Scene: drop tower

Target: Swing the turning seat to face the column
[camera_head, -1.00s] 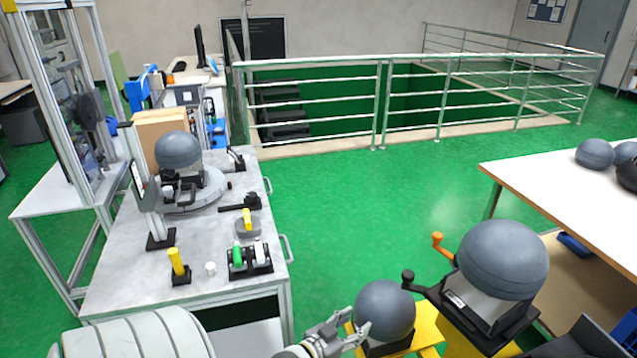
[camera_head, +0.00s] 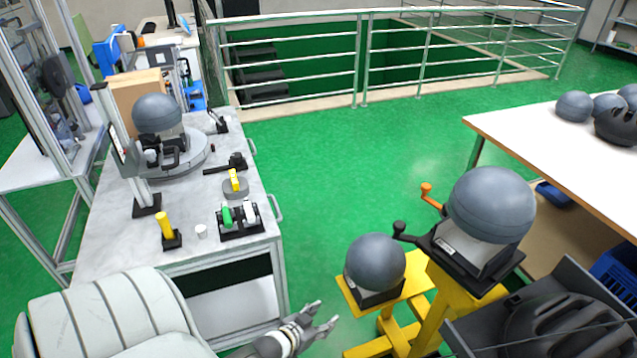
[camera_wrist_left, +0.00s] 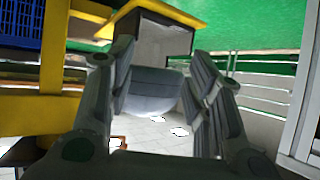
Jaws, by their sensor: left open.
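Two grey ball-shaped headforms stand on a yellow stand (camera_head: 441,299). The larger headform (camera_head: 490,204) sits on a black seat (camera_head: 463,257) with a black-knobbed lever (camera_head: 401,230) and an orange-knobbed lever (camera_head: 427,193). The smaller headform (camera_head: 375,262) is lower, to its left. My left gripper (camera_head: 326,312) is open and empty, left of and below the smaller headform, apart from it. In the wrist view a grey headform (camera_wrist_left: 155,92) shows between the open fingers. On the bench another headform (camera_head: 157,113) sits on a round turntable (camera_head: 180,166), beside an upright column (camera_head: 126,150). My right gripper is out of view.
A white table (camera_head: 540,130) stands right with more headforms. Railings (camera_head: 361,60) run behind. Green floor is clear between bench and stand.

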